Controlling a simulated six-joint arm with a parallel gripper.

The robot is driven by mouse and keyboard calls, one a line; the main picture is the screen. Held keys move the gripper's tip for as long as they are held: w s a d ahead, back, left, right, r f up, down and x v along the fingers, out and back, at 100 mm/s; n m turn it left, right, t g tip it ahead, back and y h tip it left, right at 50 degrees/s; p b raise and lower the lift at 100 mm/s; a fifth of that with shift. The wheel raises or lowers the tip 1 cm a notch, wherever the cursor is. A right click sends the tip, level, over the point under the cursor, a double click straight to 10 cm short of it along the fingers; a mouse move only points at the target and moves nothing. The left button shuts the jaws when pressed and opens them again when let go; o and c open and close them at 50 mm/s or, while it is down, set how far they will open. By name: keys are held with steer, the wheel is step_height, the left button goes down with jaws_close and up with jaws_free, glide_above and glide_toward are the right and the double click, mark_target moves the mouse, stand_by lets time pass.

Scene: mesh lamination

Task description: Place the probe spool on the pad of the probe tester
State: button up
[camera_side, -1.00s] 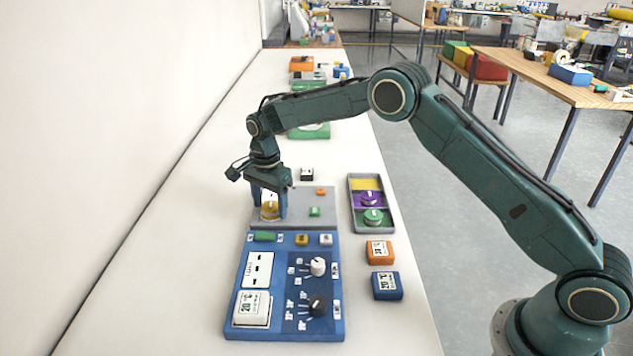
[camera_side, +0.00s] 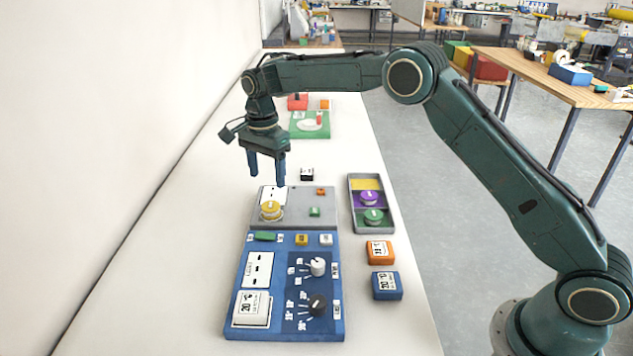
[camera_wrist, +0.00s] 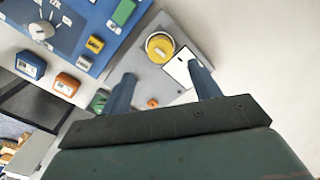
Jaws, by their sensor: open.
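The yellow spool (camera_side: 271,209) sits upright at the left of the grey plate-like tester (camera_side: 295,221). Whatever lies directly under the spool is hidden. In the wrist view the yellow spool (camera_wrist: 160,47) lies beyond my fingertips, on the grey tester (camera_wrist: 150,77). A white card-like patch (camera_side: 272,195) is on the tester behind it. My gripper (camera_side: 268,179) is open and empty, above and behind the spool, clear of it. It also shows in the wrist view (camera_wrist: 162,72), fingers apart with nothing between them.
A grey tray (camera_side: 351,205) at the right has an empty yellow compartment (camera_side: 366,184), a purple spool (camera_side: 369,198) and a green spool (camera_side: 373,216). A blue control panel (camera_side: 242,312) adjoins the tester in front. Orange (camera_side: 380,252) and blue (camera_side: 386,286) blocks stand right.

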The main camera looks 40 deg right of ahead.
step_height(320, 180, up, 4)
steer(key=shift+f, duration=0.2)
stand_by(0.6)
steer(key=s+d+r+n+t, duration=0.1)
steer(key=s+d+r+n, duration=0.25)
steer(key=s+r, duration=0.55)
steer(key=s+d+r+n+t, duration=0.2)
steer(key=s+r+n, duration=0.2)
steer(key=s+r, duration=0.45)
steer(key=s+d+f+n+t, duration=0.1)
steer(key=s+f+n, duration=0.2)
steer(key=s, duration=0.9)
steer(key=s+d+f+n+t, duration=0.1)
steer(key=s+f+n, duration=0.3)
steer(key=s, duration=0.8)
steer(key=shift+s+d+f+n+t, duration=0.2)
steer(key=shift+s+d+n+t, duration=0.15)
steer(key=shift+n, duration=0.3)
